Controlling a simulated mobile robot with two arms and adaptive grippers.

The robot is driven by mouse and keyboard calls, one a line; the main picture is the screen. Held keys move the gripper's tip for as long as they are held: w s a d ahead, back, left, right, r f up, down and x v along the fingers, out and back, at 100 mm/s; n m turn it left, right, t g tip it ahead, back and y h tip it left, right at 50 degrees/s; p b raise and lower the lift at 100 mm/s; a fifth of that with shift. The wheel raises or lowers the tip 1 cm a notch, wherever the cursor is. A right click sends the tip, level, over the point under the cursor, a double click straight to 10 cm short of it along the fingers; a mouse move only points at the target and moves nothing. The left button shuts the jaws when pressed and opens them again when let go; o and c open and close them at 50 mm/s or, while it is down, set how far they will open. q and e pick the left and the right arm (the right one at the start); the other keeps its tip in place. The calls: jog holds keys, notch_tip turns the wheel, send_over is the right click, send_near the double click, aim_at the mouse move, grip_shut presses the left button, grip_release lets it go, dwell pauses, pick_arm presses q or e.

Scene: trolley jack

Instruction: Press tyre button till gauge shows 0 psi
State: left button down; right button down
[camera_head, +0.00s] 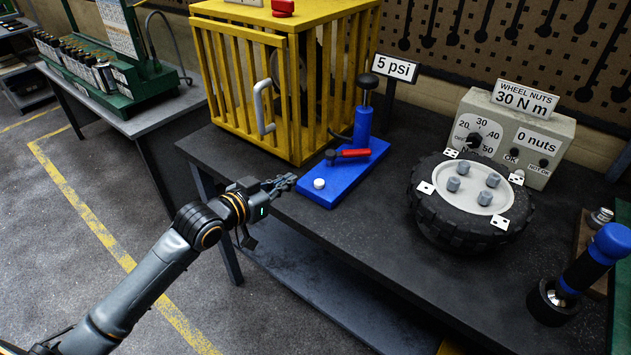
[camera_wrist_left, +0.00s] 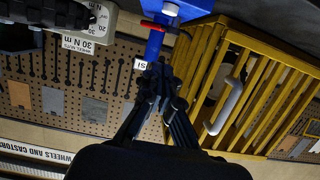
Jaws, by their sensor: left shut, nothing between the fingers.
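The blue tyre pump (camera_head: 362,130) stands on a blue base (camera_head: 345,178) on the dark bench. A round white button (camera_head: 319,183) sits at the base's near left end, and a red lever (camera_head: 353,153) lies behind it. The sign (camera_head: 394,68) behind the pump reads 5 psi. My left gripper (camera_head: 291,181) is shut and empty, just left of the button and apart from it in the head view. In the left wrist view the shut fingers (camera_wrist_left: 160,78) point toward the blue pump (camera_wrist_left: 154,42), and a white round part (camera_wrist_left: 170,10) shows at the top. My right gripper is not in view.
A yellow slatted cage (camera_head: 295,75) with a grey handle stands close behind the gripper. A tyre (camera_head: 470,200) with several nuts and a grey wheel-nut box (camera_head: 515,135) stand to the right. A blue-topped black tool (camera_head: 590,265) stands at the far right. The bench front is clear.

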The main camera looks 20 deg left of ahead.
pick_arm(q)
jog(key=shift+w, duration=0.1)
jog(key=p, duration=0.2)
send_over(313, 191)
jog(key=f, duration=0.2)
notch_tip(313, 191, down, 3)
jog(key=shift+d+f, duration=0.1)
jog(key=shift+f, duration=0.55)
